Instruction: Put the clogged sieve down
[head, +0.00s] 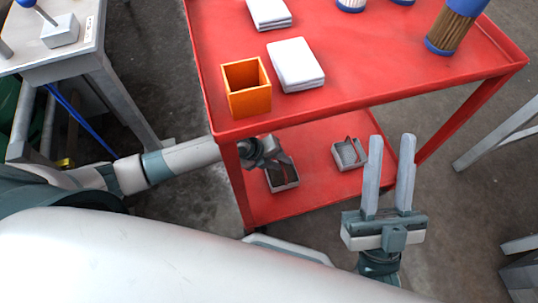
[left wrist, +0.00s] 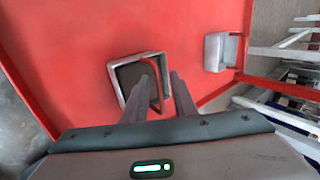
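A grey square sieve with a dark inside (head: 284,183) appears to rest on the lower red shelf of the cart. It also shows in the left wrist view (left wrist: 119,74), with a reddish arched handle on its right side. My left gripper (head: 279,160) reaches down over this sieve. In the left wrist view its two fingers (left wrist: 160,78) are apart, with the handle between them and a gap showing. The near part of the sieve is partly hidden by the fingers. My right gripper (head: 390,138) is open and empty in front of the cart.
A second sieve (head: 342,160) stands to the right on the lower shelf (head: 310,200). The upper shelf (head: 360,65) holds an orange box (head: 248,101), white stacks (head: 297,74) and a blue-ended cylinder (head: 452,33). A cart leg stands close by my left arm.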

